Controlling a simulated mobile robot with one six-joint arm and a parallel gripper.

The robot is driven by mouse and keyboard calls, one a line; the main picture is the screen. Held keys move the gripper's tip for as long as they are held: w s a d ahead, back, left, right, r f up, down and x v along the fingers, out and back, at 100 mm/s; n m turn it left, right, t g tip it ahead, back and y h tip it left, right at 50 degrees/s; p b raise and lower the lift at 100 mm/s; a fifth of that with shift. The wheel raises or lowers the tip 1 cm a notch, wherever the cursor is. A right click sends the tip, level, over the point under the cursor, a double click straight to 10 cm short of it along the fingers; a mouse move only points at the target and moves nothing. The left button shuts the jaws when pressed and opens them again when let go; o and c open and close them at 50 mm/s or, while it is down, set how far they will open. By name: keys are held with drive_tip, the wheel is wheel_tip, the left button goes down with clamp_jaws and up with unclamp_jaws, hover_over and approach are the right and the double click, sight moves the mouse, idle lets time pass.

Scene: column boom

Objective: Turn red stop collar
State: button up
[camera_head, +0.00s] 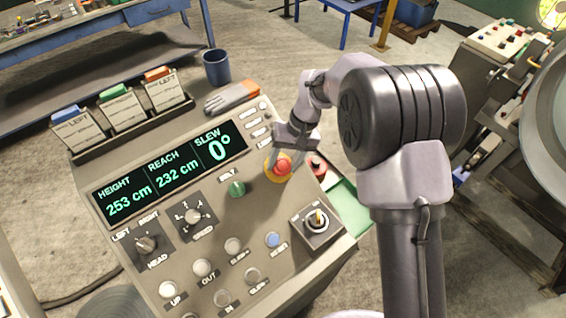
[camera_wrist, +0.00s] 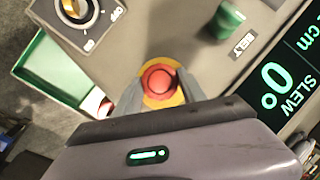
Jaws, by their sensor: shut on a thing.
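The red stop button with its collar (camera_head: 283,168) sits on a yellow disc at the right side of the console, below the SLEW readout. It also shows in the wrist view (camera_wrist: 158,81), with the yellow disc (camera_wrist: 174,99) around it. My gripper (camera_head: 286,160) reaches down from above, with one finger on each side of the red part. In the wrist view the grey fingers (camera_wrist: 158,92) close on it from left and right. The red top stays visible between them. The contact itself is partly hidden by my gripper's body.
Gloves (camera_head: 232,98) and a blue cup (camera_head: 216,67) are behind.

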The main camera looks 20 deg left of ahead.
idle(0.4)
drive_tip(key=o, duration=1.4)
drive_tip(key=shift+f, duration=0.1)
drive_tip(key=shift+c, duration=0.2)
drive_tip(key=p+v, duration=0.3)
drive_tip(key=v, duration=1.4)
drive_tip(key=shift+w+d, duration=0.2)
